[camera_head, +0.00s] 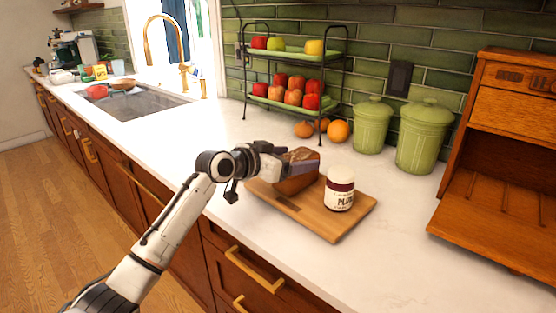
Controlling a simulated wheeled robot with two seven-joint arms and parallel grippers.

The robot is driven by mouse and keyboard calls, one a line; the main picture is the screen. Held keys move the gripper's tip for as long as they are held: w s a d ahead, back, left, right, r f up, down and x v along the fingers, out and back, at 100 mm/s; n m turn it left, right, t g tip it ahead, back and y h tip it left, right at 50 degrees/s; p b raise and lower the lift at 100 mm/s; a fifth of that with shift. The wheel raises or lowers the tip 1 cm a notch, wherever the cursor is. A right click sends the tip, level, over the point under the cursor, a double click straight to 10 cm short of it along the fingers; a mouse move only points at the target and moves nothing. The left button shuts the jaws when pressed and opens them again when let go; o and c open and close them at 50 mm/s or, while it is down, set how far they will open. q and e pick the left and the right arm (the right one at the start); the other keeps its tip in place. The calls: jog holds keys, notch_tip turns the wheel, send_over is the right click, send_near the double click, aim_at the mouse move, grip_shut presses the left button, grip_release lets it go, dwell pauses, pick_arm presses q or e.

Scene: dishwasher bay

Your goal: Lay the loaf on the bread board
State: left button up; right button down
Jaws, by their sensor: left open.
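The brown loaf (296,182) is at the back left part of the wooden bread board (330,226) on the white counter. It appears to rest on the board. My left gripper (301,160) is open at the loaf, with its dark fingers over the loaf's upper part. The fingers and wrist hide part of the loaf, and I cannot tell whether they touch it. My right gripper is out of view.
A jar labelled PLUM (340,190) stands on the board, right of the loaf. Green canisters (421,140), oranges (338,131) and a two-tier fruit rack (345,67) stand behind. An open wooden bread box (497,210) is at right. The front counter is clear.

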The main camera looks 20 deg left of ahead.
pick_arm(q)
jog(key=v, duration=1.1)
jog(key=shift+b, duration=0.3)
dwell(0.9)
